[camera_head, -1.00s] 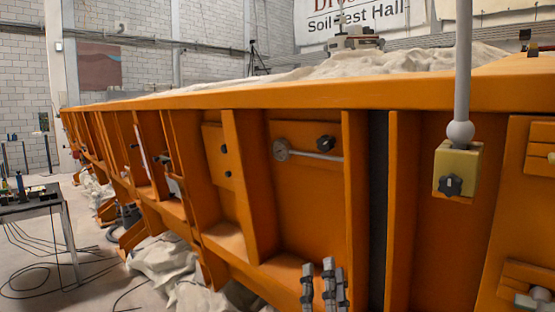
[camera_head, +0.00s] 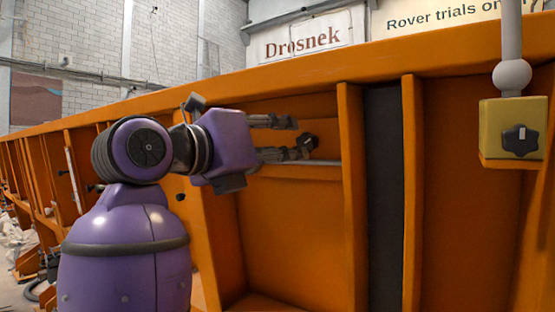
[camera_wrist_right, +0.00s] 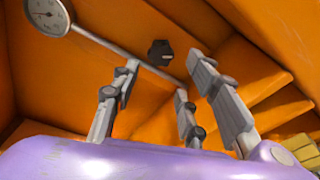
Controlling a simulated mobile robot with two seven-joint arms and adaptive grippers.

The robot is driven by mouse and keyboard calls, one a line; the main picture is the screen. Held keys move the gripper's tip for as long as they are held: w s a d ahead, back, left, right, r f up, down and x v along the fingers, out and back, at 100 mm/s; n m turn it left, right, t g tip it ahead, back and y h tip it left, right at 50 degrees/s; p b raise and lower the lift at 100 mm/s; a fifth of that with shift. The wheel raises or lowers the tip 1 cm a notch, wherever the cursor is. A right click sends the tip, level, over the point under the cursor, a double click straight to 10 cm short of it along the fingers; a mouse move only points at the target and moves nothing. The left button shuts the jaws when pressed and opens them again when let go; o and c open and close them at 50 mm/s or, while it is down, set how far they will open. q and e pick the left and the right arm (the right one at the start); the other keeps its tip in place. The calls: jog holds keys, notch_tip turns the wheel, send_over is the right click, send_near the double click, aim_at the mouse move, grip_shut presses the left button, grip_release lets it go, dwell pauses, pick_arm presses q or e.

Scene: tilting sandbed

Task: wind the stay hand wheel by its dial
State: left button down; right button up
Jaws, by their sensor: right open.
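A black lobed hand wheel (camera_head: 308,145) is mounted on the orange panel above a grey rod. It also shows in the right wrist view (camera_wrist_right: 160,52). A round white dial with a needle (camera_wrist_right: 47,14) sits at the rod's end in that view; in the head view my right gripper and arm hide it. My right gripper (camera_head: 293,138) is open, its fingers pointing right at the wheel. In the right wrist view the wheel appears beyond the spread fingers (camera_wrist_right: 167,75); contact cannot be told. My left gripper is not in view.
A yellow block (camera_head: 495,125) with another black knob (camera_head: 521,140) hangs under a grey ball and post (camera_head: 512,75) at right. Vertical orange ribs (camera_head: 350,200) flank the recess. The orange top rim (camera_head: 300,88) runs above my gripper.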

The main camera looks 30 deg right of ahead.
aim_at(301, 144)
jog(key=shift+y, duration=0.4)
jog(key=x, duration=0.7)
jog(key=shift+w+r, duration=0.35)
jog(key=shift+t, duration=0.4)
jog(key=c, duration=1)
